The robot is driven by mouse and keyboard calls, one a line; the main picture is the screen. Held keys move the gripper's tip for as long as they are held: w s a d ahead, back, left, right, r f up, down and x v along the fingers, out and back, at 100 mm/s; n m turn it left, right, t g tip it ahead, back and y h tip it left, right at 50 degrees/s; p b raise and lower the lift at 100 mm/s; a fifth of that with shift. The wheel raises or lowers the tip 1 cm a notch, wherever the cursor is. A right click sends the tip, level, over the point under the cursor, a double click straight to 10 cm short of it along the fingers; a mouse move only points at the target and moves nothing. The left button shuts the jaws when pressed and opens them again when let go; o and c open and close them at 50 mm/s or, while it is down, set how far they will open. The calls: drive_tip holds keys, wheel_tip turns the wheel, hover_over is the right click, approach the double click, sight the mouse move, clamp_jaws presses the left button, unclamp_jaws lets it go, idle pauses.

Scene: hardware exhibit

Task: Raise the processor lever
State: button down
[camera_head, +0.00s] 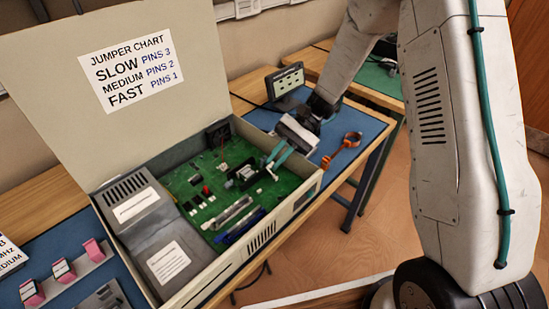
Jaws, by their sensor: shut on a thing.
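The green circuit board (205,178) lies inside the open computer case (287,213). The dark processor socket (243,176) is on the right part of the board. My gripper (271,167) reaches in over the case's right rim from the upper right, its teal fingers angled down at the socket's right side. The fingers are shut on a thin part there, which looks to be the processor lever. The lever is too small and too covered by the fingers for me to tell its angle.
The raised lid (50,75) carries a jumper chart label (127,67). A grey drive box (140,210) fills the case's left side. An orange strap (345,145) and a small dark screen (285,82) are on the blue mat at right. Pink-ended parts (62,270) sit lower left.

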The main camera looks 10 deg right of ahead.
drive_tip(key=shift+s+f, duration=0.15)
drive_tip(key=c, duration=1.8)
unclamp_jaws()
drive_tip(key=shift+d, duration=0.1)
drive_tip(key=shift+o, duration=0.2)
drive_tip(key=shift+w+d+r, duration=0.2)
drive_tip(key=shift+w, duration=0.05)
drive_tip(key=v, duration=0.7)
drive_tip(key=shift+d+r, duration=0.1)
